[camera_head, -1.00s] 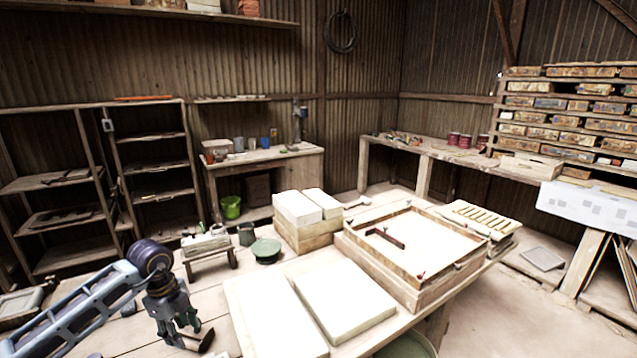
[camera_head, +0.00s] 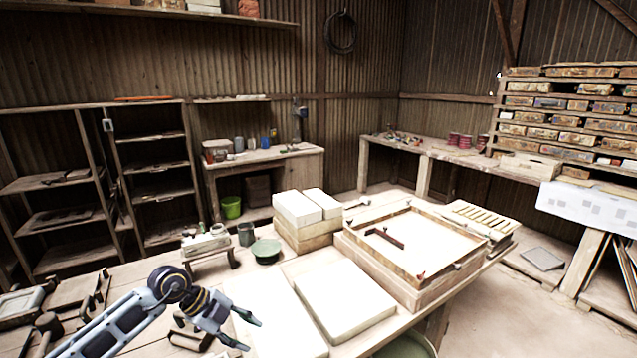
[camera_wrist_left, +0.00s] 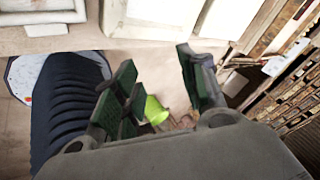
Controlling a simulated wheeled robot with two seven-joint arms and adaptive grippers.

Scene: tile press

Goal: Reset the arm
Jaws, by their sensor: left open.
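My left gripper (camera_head: 246,333) is at the lower left of the head view, over the front of the wooden table. Its fingers are spread and hold nothing. It is beside the left white slab (camera_head: 275,310). In the left wrist view the green-padded fingers (camera_wrist_left: 160,88) stand apart, with a bright green object (camera_wrist_left: 155,110) visible far beyond the gap. My right gripper does not show in either view.
A second white slab (camera_head: 345,300) and a wooden frame (camera_head: 408,290) lie to the right. Stacked white blocks (camera_head: 298,208), a green bowl (camera_head: 265,250) and a small stool (camera_head: 208,254) stand behind. Dark-handled tools (camera_head: 48,325) lie at the left.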

